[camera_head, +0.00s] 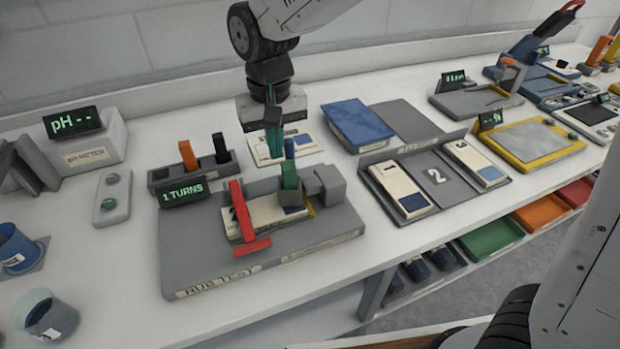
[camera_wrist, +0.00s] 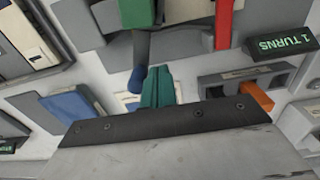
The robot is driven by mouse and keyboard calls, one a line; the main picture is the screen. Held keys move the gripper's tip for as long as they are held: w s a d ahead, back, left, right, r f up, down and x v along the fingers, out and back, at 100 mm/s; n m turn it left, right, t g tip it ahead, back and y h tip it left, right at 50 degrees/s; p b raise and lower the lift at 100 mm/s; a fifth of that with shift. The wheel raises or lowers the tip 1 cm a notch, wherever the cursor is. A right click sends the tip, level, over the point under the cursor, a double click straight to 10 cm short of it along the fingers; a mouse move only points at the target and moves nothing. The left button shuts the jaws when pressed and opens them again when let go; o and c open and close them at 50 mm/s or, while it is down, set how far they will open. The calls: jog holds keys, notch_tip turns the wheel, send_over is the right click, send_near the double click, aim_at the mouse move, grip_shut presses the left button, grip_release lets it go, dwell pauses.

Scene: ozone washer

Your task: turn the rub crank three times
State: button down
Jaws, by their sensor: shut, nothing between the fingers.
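The rub tester is a grey base (camera_head: 190,255) labelled RUB TEST, with a red T-shaped bar (camera_head: 239,210) and a green block (camera_head: 290,177) over a pale card. Its crank has a blue handle (camera_head: 289,148), which also shows in the wrist view (camera_wrist: 137,80) at the end of a grey arm (camera_wrist: 141,46). The display (camera_head: 183,193) reads 1 TURNS. My gripper (camera_head: 273,148) points down behind the tester, its teal fingers (camera_wrist: 158,86) shut and empty. They are close beside the blue handle; I cannot tell whether they touch it.
A rack (camera_head: 160,178) with orange and black upright pieces stands behind the tester. A pH meter (camera_head: 90,140) is at left. A numbered tray (camera_head: 460,195) and a blue booklet (camera_head: 356,122) lie to the right. A white card (camera_head: 312,147) lies behind the crank.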

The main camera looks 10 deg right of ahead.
jog(key=shift+d, duration=0.15)
jog(key=shift+w+d, duration=0.15)
jog(key=shift+d, duration=0.9)
jog(key=shift+d, duration=0.1)
jog(key=shift+s+d, duration=0.15)
jog(key=shift+d, duration=0.4)
jog(key=shift+s+d, duration=0.15)
jog(key=shift+d, duration=0.4)
jog(key=shift+s+d, duration=0.65)
jog(key=shift+d, duration=0.35)
